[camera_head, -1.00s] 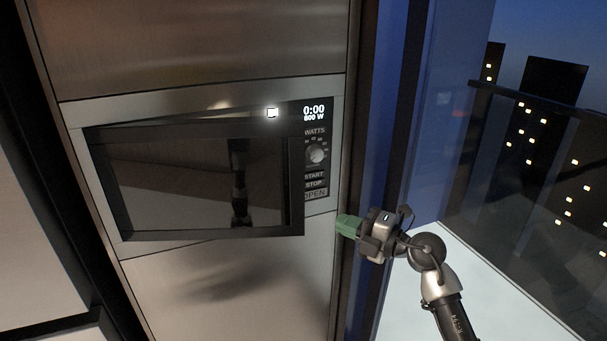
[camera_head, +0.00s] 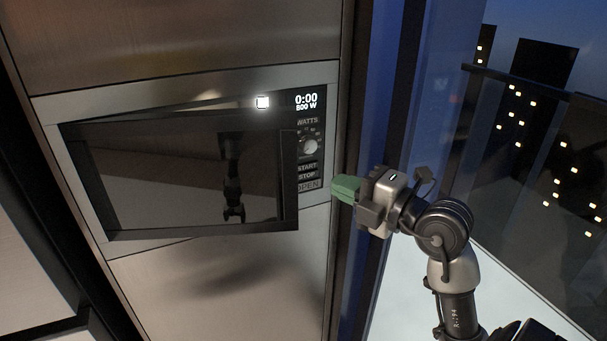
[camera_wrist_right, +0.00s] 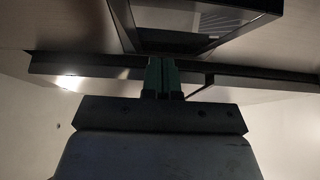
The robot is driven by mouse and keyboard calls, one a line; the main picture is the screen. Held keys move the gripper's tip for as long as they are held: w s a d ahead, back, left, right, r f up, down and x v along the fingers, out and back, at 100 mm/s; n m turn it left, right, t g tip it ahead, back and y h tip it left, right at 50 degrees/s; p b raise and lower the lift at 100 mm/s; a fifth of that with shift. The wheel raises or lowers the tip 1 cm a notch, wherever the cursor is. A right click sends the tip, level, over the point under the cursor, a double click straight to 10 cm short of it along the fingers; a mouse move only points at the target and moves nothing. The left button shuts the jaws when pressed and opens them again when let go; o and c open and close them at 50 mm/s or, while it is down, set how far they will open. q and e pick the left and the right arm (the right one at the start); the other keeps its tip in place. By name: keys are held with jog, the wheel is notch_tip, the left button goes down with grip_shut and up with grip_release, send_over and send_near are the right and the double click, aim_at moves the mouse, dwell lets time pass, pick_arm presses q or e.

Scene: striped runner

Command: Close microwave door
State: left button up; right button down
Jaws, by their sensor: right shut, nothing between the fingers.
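The built-in microwave (camera_head: 322,76) sits in a steel cabinet front in the head view. Its dark framed door (camera_head: 190,165) is hinged at the left and stands partly open, its right edge out from the control panel (camera_head: 308,140). My right gripper (camera_head: 343,188), with green fingertips, is shut and empty. In the picture it is just right of the door's free edge and the panel, not visibly touching the door. In the right wrist view the shut green fingers (camera_wrist_right: 163,75) point toward the dark door frame (camera_wrist_right: 125,25). My left gripper does not show, except perhaps within the door's reflection.
Flat steel panels (camera_head: 235,285) lie above and below the microwave. A dark post and blue window frame (camera_head: 390,100) stand close to the right, with a glass balcony rail (camera_head: 500,150) beyond. A pale cabinet edge (camera_head: 30,260) is at the left.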

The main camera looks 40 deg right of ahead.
jog(key=b, duration=0.1)
jog(key=p, duration=0.2)
send_near(290, 154)
jog(key=w+a, duration=0.3)
jog(key=a, duration=0.1)
jog(key=w+d, duration=0.2)
jog(key=shift+w, duration=0.4)
jog(key=shift+w+d, duration=0.15)
jog(key=shift+w, duration=0.1)
